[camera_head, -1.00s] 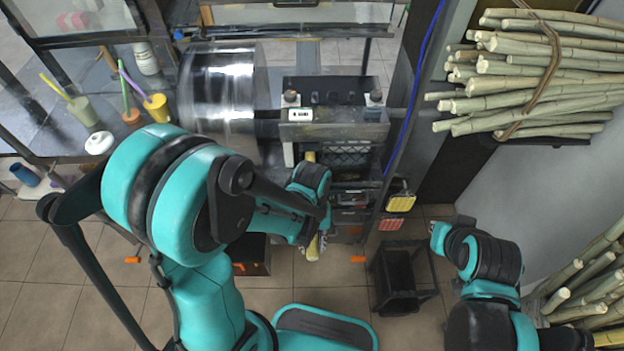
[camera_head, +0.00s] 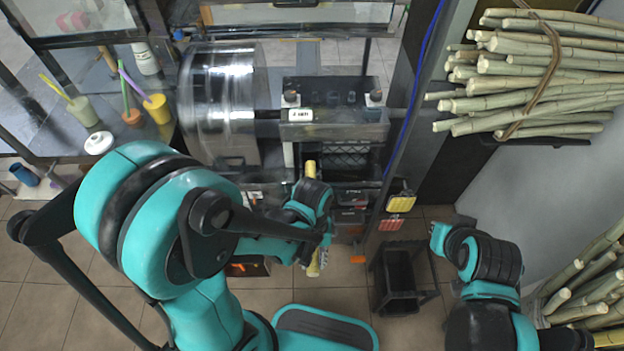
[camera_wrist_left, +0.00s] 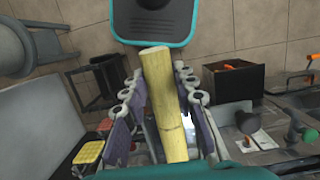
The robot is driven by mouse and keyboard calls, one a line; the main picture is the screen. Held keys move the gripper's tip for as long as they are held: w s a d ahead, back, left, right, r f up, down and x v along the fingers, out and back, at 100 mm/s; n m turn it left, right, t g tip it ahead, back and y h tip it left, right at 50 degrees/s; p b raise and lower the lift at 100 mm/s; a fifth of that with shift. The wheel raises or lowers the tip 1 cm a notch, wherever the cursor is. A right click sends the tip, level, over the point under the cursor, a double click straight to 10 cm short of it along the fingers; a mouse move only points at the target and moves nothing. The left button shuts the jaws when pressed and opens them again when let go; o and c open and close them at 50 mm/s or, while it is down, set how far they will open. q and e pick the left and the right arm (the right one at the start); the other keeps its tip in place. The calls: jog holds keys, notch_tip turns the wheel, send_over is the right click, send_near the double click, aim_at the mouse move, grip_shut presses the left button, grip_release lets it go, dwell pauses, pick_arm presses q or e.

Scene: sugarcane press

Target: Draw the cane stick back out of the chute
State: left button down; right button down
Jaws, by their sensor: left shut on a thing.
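The cane stick (camera_head: 311,170) is a pale yellow-green rod below the front of the press (camera_head: 335,130). Its upper end shows just under the press front, and its lower end shows below my left gripper (camera_head: 316,248). My left gripper is shut around the stick. In the left wrist view the cane stick (camera_wrist_left: 160,85) lies between the two rows of finger links, its cut end toward my teal base. The chute mouth is not clearly seen. My right gripper (camera_head: 438,236) is off to the right, away from the stick; its fingers are too unclear to read.
A black crate (camera_head: 398,268) stands on the floor right of the stick. Yellow and red button boxes (camera_head: 402,201) are on the post. Bundled canes (camera_head: 540,75) lie on a rack at upper right. Cups (camera_head: 157,108) stand at left.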

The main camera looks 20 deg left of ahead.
pick_arm(q)
jog(key=c, duration=1.1)
grip_release()
jog(key=r, duration=0.3)
jog(key=w+r, duration=0.1)
jog(key=r, duration=0.3)
jog(key=w+r, duration=0.1)
jog(key=r, duration=0.3)
jog(key=shift+w+a+r, duration=0.15)
jog(key=shift+a+r, duration=0.1)
jog(key=shift+a, duration=0.1)
jog(key=w+a+r+m+t, duration=0.1)
jog(key=a+t, duration=0.2)
jog(key=w+a+r+m+t+b, duration=0.1)
jog(key=w+a+t, duration=0.1)
jog(key=a+t, duration=0.1)
jog(key=w+a+r+m+t, duration=0.1)
jog(key=w+a+r+t, duration=0.1)
jog(key=t, duration=0.1)
jog(key=shift+a, duration=0.4)
jog(key=shift+c, duration=1.3)
jog(key=shift+w+a+r+y, duration=0.1)
jog(key=shift+a+r+y, duration=0.1)
jog(key=shift+r+y, duration=0.1)
jog(key=shift+c, duration=0.9)
